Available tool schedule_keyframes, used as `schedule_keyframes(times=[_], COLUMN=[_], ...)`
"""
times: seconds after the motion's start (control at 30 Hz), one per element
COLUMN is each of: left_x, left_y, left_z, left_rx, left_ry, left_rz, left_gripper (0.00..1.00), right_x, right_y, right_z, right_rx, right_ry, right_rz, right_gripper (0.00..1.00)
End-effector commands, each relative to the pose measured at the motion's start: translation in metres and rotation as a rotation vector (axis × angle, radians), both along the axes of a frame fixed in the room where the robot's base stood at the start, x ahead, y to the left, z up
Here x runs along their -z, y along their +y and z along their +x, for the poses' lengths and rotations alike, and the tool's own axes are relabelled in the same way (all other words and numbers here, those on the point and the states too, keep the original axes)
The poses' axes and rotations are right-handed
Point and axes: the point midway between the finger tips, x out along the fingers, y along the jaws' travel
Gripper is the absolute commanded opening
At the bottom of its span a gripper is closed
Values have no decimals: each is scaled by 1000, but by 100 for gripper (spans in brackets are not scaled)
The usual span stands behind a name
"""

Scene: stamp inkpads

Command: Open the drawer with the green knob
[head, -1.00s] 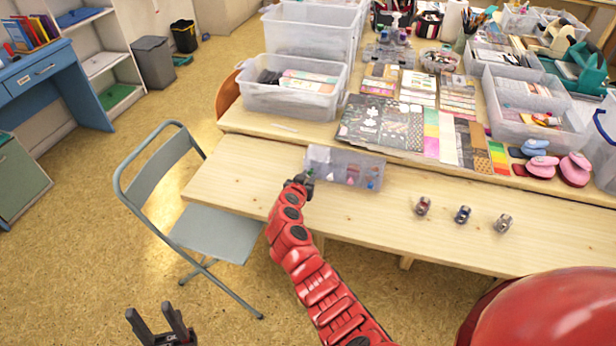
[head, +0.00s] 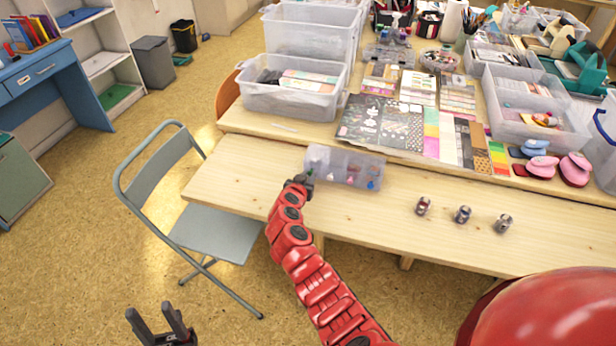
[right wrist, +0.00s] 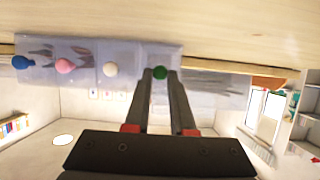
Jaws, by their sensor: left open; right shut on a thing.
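A small clear drawer unit (head: 345,160) stands on the wooden table, with a row of coloured knobs along its front. In the right wrist view I see the green knob (right wrist: 160,72), white knob (right wrist: 110,69), pink knob (right wrist: 65,66) and blue knob (right wrist: 21,62). My right gripper (head: 302,182) is at the unit's left end in the head view. In the right wrist view its fingertips (right wrist: 159,76) are shut on the green knob. I cannot tell how far that drawer is out. My left gripper (head: 158,322) is open and empty above the floor, away from the table.
Several small stamps (head: 463,214) stand on the table to the right of the unit. Patterned paper sheets (head: 385,122) and clear bins (head: 290,100) lie behind it on a raised shelf. A grey folding chair (head: 215,235) stands left of the table. The table's left front part is clear.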

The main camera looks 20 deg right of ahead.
Motion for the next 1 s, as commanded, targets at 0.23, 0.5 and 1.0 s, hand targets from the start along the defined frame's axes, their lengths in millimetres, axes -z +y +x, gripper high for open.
schedule_keyframes(times=[0.23, 0.5, 1.0], left_x=[0, 2, 43], left_y=[0, 0, 0], left_z=[0, 0, 0], left_rx=[0, 0, 0], left_ry=[0, 0, 0], left_rz=[0, 0, 0], left_gripper=[50, 50, 50], right_x=[0, 0, 3], right_y=[0, 2, 34], right_z=[0, -1, -48], right_rx=[-1, -2, -3], right_ry=[-1, -3, -3], right_rz=[0, 1, -1], right_gripper=[0, 0, 0])
